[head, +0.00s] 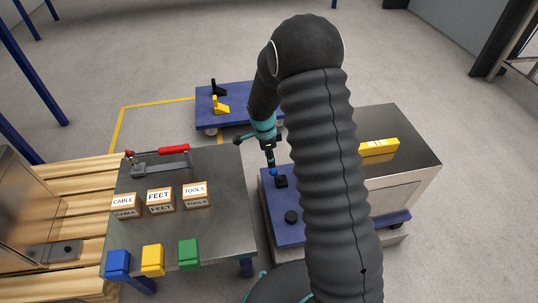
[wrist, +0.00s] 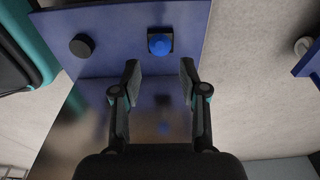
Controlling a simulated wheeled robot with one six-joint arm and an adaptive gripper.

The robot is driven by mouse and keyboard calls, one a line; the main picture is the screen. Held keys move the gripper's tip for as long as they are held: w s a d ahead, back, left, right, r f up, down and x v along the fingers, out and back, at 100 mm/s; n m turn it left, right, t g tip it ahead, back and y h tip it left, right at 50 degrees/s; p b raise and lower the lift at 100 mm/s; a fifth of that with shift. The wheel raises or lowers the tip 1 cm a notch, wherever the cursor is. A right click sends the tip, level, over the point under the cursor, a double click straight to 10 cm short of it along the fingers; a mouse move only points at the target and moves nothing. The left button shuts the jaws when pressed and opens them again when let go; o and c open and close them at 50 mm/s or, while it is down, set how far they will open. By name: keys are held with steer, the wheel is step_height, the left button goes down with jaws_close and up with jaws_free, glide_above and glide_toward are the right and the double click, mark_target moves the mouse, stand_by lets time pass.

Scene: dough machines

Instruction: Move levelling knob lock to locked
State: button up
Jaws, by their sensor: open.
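A blue knob on a black square base (wrist: 160,42) sits on a blue panel (wrist: 120,20), just ahead of my fingertips in the wrist view. The black base (head: 281,182) also shows on the panel in the head view, close to my gripper. A round black knob (wrist: 82,46) is to its left in the wrist view, and the head view shows it too (head: 291,216). No label tells which is the levelling knob lock, and I cannot read its position. My gripper (wrist: 160,72) is open and empty, its fingers apart and not visibly touching the blue knob.
A grey table (head: 225,225) at left holds boxes marked CABLE, FEET and TOOLS, and a red-handled clamp (head: 172,149). A steel-topped machine (head: 410,150) with a yellow block stands at right. A blue cart (head: 240,105) is behind. My arm hides part of the middle.

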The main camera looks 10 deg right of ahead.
mark_target(272, 169)
steer(key=shift+d+f+b, duration=0.2)
steer(key=shift+f+b, duration=0.4)
steer(key=shift+f, duration=1.05)
steer(key=shift+d+f+b, duration=0.2)
steer(key=shift+f+b, duration=0.4)
steer(key=shift+f, duration=1)
steer(key=shift+r, duration=0.15)
steer(key=shift+f+b, duration=0.3)
steer(key=shift+b, duration=0.15)
steer(key=shift+c, duration=0.2)
